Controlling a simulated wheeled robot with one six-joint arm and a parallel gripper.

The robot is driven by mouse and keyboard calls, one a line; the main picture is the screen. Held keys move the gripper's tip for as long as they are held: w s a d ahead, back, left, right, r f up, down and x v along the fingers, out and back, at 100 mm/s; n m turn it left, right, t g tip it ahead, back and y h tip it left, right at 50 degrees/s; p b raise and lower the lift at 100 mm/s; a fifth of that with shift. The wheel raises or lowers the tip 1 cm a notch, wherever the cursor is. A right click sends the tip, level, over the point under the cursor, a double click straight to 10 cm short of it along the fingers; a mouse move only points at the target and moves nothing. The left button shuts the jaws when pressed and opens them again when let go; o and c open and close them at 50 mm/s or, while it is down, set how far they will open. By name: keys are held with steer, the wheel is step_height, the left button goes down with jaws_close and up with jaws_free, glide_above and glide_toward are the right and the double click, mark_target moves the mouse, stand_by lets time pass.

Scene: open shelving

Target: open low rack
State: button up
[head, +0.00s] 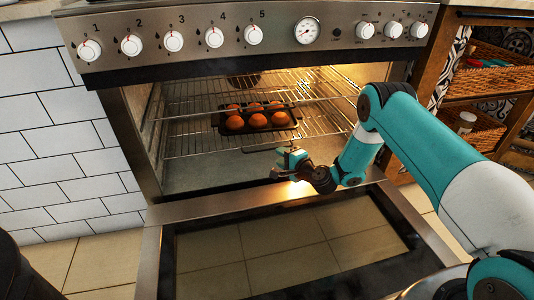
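The oven stands open, its door (290,245) folded down flat in front. Wire racks are inside at two heights. The low rack (190,143) has its front edge near the oven mouth, and its right part is partly behind my arm. A dark muffin tray (257,128) with several orange-brown muffins (257,120) sits on a rack in the middle; which rack bears it is hard to tell. My gripper (279,164) is at the oven mouth, below and in front of the tray, near the low rack's front edge. Contact and finger gap are unclear.
The control panel (270,30) with knobs and a dial juts above the opening. A wooden shelf unit with wicker baskets (487,75) stands at the right. A white tiled wall (60,130) is at the left. The space above the lowered door is mostly clear.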

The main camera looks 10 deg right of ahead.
steer(key=b+x, duration=0.3)
steer(key=x, duration=0.6)
steer(key=shift+w, duration=0.15)
jaws_close()
